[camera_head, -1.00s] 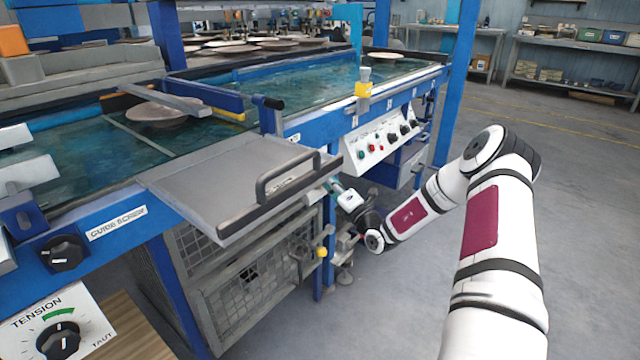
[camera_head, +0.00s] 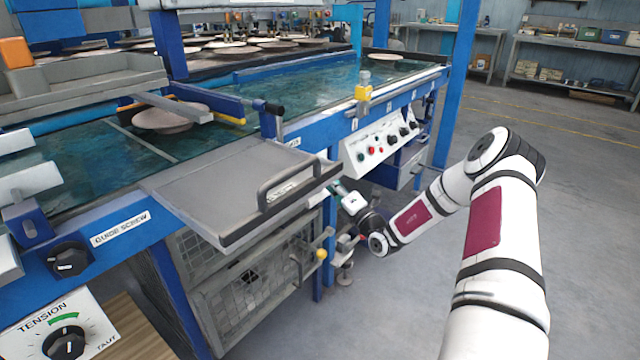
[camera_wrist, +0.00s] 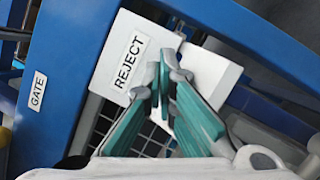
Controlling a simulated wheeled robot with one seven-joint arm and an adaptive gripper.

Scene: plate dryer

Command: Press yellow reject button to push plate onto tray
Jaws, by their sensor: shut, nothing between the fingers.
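A white box with a REJECT label (camera_wrist: 128,62) fills the upper middle of the wrist view. My gripper (camera_wrist: 167,72) is shut and empty, its teal fingertips in front of this box just right of the label. No yellow button shows there; the fingers cover part of the box, and I cannot tell whether they touch it. In the head view my gripper (camera_head: 338,190) is small beside the blue frame, its tips partly hidden. A round brownish plate (camera_head: 165,120) lies on the wet conveyor, partly under a grey bar. The grey tray (camera_head: 215,190) with a dark handle is empty.
A blue post carries a GATE label (camera_wrist: 37,93) left of the box. A control panel (camera_head: 380,145) and a yellow-topped fitting (camera_head: 363,92) are on the conveyor's side. A yellow knob (camera_head: 321,254) sits below the tray. Open floor (camera_head: 570,210) lies at right.

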